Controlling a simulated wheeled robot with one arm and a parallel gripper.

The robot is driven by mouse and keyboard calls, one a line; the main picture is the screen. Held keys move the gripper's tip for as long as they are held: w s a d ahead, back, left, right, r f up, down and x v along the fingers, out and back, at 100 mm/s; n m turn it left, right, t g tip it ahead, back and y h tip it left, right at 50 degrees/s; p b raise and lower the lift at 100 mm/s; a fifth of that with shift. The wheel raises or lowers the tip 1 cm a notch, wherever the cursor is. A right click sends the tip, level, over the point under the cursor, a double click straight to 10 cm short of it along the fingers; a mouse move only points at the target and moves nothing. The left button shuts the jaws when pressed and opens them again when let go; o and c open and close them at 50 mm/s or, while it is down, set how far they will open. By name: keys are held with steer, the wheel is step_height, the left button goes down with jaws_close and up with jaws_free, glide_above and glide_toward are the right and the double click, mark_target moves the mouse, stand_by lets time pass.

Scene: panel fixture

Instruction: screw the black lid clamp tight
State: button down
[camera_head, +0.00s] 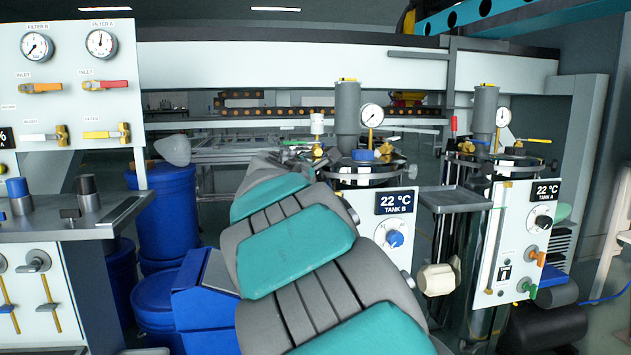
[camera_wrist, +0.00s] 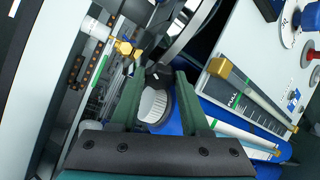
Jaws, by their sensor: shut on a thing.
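In the wrist view, the dark green fingers of my gripper (camera_wrist: 159,72) are closed around a small black lid clamp (camera_wrist: 157,76) at the rim of a shiny metal lid (camera_wrist: 190,30). The clamp sits between the fingertips; its thread and seat are hidden, so I cannot tell how tight it is. In the head view, my teal and grey arm reaches to the left edge of the Tank B lid (camera_head: 372,168), and it hides most of the gripper and the clamp.
Tank B's panel with a blue knob (camera_head: 395,239) stands right of my arm. A gauge (camera_head: 371,115) and a grey cylinder (camera_head: 347,115) rise from its lid. Blue barrels (camera_head: 165,215) stand left. Tank A (camera_head: 515,240) is farther right, beyond a small grey tray (camera_head: 453,199).

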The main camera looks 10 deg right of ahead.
steer(key=shift+d, duration=0.1)
steer(key=shift+c, duration=1.9)
jaws_free()
steer(key=n+p, duration=0.1)
steer(key=p, duration=0.1)
steer(key=n+g+p, duration=0.1)
steer(key=p, duration=0.2)
steer(key=shift+w+a+r+h, duration=0.1)
steer(key=shift+a+r+h, duration=0.15)
steer(key=shift+r+h, duration=0.1)
steer(key=shift+f+n+g, duration=0.2)
steer(key=shift+n+g, duration=0.2)
steer(key=shift+f+n+g+b, duration=0.25)
steer(key=shift+n+b, duration=0.25)
steer(key=shift+b, duration=0.3)
steer(key=shift+h+b, duration=0.25)
steer(key=shift+b, duration=0.4)
steer(key=shift+a+n+g+b, duration=0.1)
steer(key=shift+n+g+b, duration=0.2)
steer(key=shift+b, duration=0.25)
